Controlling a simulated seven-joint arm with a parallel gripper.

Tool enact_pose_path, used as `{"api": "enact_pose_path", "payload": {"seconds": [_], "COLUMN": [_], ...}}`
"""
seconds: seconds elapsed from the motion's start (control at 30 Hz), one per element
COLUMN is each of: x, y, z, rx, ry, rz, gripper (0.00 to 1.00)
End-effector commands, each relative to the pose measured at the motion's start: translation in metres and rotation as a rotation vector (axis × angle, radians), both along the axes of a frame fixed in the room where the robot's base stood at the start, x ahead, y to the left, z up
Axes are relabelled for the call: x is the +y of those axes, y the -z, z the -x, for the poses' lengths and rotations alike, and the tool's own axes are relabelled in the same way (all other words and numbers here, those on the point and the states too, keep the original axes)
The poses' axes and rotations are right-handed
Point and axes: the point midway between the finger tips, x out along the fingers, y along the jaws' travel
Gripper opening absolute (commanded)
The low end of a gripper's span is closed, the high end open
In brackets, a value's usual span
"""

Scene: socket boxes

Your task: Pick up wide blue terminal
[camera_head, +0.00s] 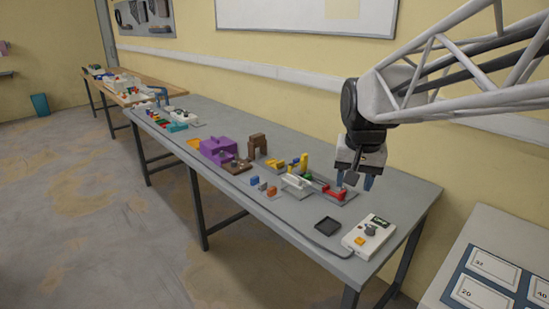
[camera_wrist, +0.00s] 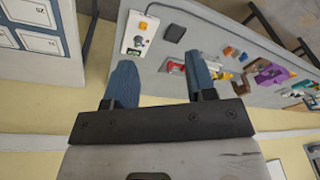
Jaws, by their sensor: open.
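A small blue block (camera_head: 254,181) lies near the front edge of the long grey table, left of a small dark reddish block (camera_head: 262,185) and an orange block (camera_head: 272,190). It may be the wide blue terminal, but its shape is too small to tell. Another small blue piece (camera_head: 295,162) is further back, near yellow parts. My gripper (camera_head: 354,182) is above the back right of the table, right of these pieces. In the wrist view, my gripper (camera_wrist: 160,80) has its two blue fingers wide apart with nothing between them.
A white box with an orange button (camera_head: 368,236) and a black tray (camera_head: 327,226) are at the table's right end. A red part (camera_head: 335,193) is close below my gripper. A purple box (camera_head: 220,149) and a brown arch (camera_head: 257,145) stand further left.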

Motion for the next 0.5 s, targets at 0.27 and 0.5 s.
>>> {"api": "enact_pose_path", "payload": {"seconds": [0.27,0.5], "x": [0.017,0.033], "y": [-0.004,-0.003], "z": [-0.066,-0.122], "rx": [0.018,0.032], "ry": [0.050,0.094], "rz": [-0.011,-0.020], "gripper": [0.51,0.51]}}
